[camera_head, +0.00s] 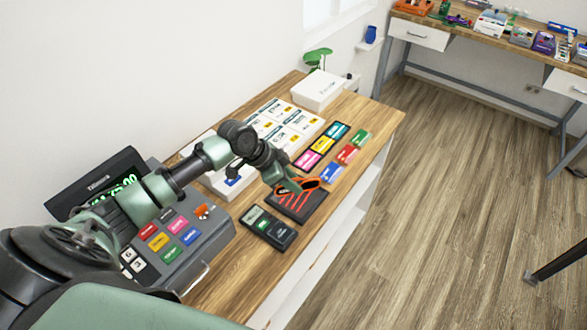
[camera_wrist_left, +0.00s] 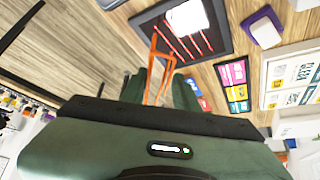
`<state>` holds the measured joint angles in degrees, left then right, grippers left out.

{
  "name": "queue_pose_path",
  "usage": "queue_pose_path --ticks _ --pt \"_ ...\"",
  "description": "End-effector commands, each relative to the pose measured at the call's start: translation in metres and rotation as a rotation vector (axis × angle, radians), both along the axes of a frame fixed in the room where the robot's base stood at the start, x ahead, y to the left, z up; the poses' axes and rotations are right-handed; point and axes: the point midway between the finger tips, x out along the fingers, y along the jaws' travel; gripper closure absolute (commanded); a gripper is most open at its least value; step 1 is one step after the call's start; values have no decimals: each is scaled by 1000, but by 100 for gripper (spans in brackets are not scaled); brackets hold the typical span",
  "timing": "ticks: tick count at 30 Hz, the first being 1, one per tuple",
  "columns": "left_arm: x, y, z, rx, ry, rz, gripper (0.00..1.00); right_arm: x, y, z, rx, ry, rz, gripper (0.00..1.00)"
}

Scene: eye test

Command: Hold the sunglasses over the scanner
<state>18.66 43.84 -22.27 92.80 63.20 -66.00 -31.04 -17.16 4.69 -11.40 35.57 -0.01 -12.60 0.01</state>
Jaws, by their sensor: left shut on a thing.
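The orange sunglasses (camera_head: 308,183) are held in my left gripper (camera_head: 292,187), which is shut on them. In the left wrist view the sunglasses (camera_wrist_left: 154,62) stick out from between the green fingers (camera_wrist_left: 160,88). The scanner (camera_head: 296,204) is a flat dark pad with red lines, near the table's front edge. The sunglasses appear just above its far part, and the gripper hides some of it. In the left wrist view the scanner (camera_wrist_left: 223,42) lies beyond the sunglasses, with a bright white patch on it. My right gripper is not in view.
A cash register (camera_head: 190,262) stands left of the scanner, and a card terminal (camera_head: 268,228) lies in front of it. Coloured cards (camera_head: 330,172), price sheets (camera_head: 300,118) and a white box (camera_head: 318,90) lie further back. Another cluttered table (camera_head: 480,38) stands at the upper right.

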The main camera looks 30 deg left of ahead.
Motion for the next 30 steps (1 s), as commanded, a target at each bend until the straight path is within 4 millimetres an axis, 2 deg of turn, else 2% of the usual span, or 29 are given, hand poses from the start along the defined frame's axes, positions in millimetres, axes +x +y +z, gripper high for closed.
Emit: queue_pose_path --ticks 2,4,20,24,30 --pt "-13 -6 4 -1 3 -3 100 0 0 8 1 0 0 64" --pt "-22 -10 3 1 2 -3 100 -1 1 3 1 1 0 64" --pt "-90 -43 18 1 2 -3 100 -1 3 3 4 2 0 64" --pt "-98 -48 21 -2 2 0 100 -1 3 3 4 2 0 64" --pt "-99 -48 21 -1 1 0 100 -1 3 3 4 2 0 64"
